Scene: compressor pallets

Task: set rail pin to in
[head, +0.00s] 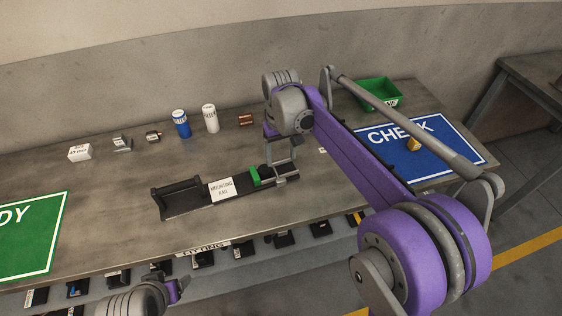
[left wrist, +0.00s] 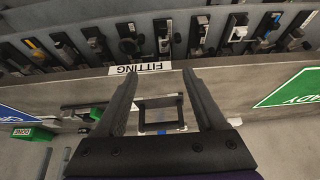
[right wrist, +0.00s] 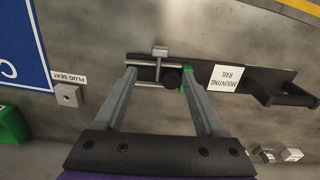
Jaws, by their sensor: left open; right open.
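The black mounting rail (head: 185,208) lies on the table with a white label. It also shows in the right wrist view (right wrist: 248,82). At its right end in the head view is a grey T-shaped metal piece, which in the right wrist view (right wrist: 160,54) stands beside a round black knob (right wrist: 172,77) and a green block (right wrist: 187,84). I cannot tell which part is the rail pin or how it is set. My right gripper (right wrist: 158,74) is open over this end, its fingers on either side of the knob. My left gripper (left wrist: 165,76) is open and empty near the table's front edge.
Several small parts, with a blue can (head: 181,124) and a white can (head: 210,118), stand along the back. A green bin (head: 380,92) and a blue CHECK mat (head: 440,160) are right. A green mat (head: 30,235) is left. A shelf of fittings lies below the front edge.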

